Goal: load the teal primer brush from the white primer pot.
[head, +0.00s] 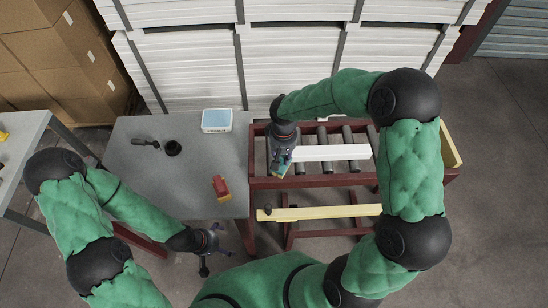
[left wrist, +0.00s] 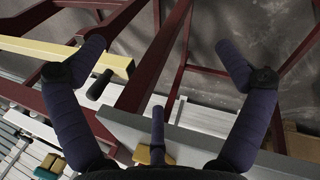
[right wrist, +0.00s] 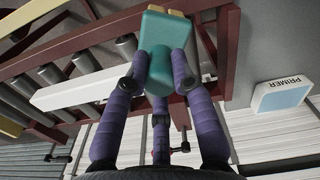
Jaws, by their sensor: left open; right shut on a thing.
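The teal primer brush (right wrist: 158,62) is gripped between the fingers of my right gripper (head: 283,160), its pale bristles (right wrist: 166,10) pointing away from the palm. In the head view the brush hangs over the left end of the roller stand, beside the white board's left end. The white primer pot (head: 216,121), with a light blue top, stands at the back right of the grey table, apart from the brush. Its PRIMER label shows in the right wrist view (right wrist: 283,97). My left gripper (head: 210,240) is open and empty, low in front of the table's front right corner.
A white board (head: 332,152) lies on the dark red roller stand (head: 310,183). The grey table (head: 200,165) also holds a red and yellow brush (head: 221,187), a black cup (head: 173,148) and a dark tool (head: 145,143). A yellow beam (head: 320,212) runs low in front.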

